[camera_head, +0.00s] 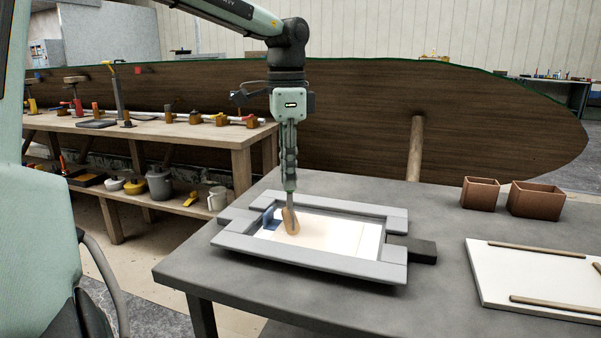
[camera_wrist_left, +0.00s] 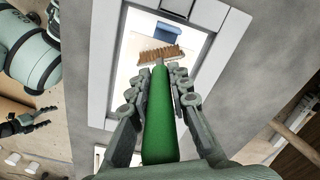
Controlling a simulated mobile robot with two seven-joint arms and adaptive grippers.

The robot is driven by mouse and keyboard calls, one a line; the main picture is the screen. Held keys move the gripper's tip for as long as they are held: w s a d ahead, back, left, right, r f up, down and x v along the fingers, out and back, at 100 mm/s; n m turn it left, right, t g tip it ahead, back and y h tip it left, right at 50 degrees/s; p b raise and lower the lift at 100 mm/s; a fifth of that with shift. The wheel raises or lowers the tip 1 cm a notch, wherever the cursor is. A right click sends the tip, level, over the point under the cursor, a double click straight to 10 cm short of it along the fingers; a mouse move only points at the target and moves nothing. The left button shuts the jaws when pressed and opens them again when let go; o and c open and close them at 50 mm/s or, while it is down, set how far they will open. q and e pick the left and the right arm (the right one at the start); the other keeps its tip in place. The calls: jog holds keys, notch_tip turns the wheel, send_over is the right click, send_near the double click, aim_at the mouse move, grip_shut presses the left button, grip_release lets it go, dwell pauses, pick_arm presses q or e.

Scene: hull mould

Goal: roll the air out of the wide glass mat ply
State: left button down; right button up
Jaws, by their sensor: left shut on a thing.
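The sheet looks whitish, tan near the roller. I cannot tell its layers apart. A blue piece (camera_head: 269,217) lies at the sheet's left end, also in the wrist view (camera_wrist_left: 183,31).
The mould lies on a grey table (camera_head: 440,220). Two brown boxes (camera_head: 480,194) (camera_head: 536,200) and a white board (camera_head: 530,277) with wooden strips stand to the right. A wooden bench (camera_head: 170,130) with tools is behind left. A large wooden hull (camera_head: 370,110) fills the back.

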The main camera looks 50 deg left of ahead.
pick_arm(q)
jog(key=shift+s+a, duration=0.1)
jog(key=shift+a, duration=0.25)
jog(key=shift+w+a+p, duration=0.35)
jog(key=shift+w+p, duration=0.1)
jog(key=shift+w, duration=0.25)
jog(key=shift+w+a+p, duration=0.35)
jog(key=shift+w+p, duration=0.05)
jog(key=shift+w, duration=0.3)
jog(key=shift+w+a, duration=0.1)
jog(key=shift+w, duration=0.25)
jog(key=w+d, duration=0.3)
jog(key=d, duration=0.3)
jog(key=w+d+p, duration=0.1)
jog(key=w+d, duration=0.2)
jog(key=d, duration=0.4)
jog(key=shift+w, duration=0.3)
jog(key=shift+p, duration=0.3)
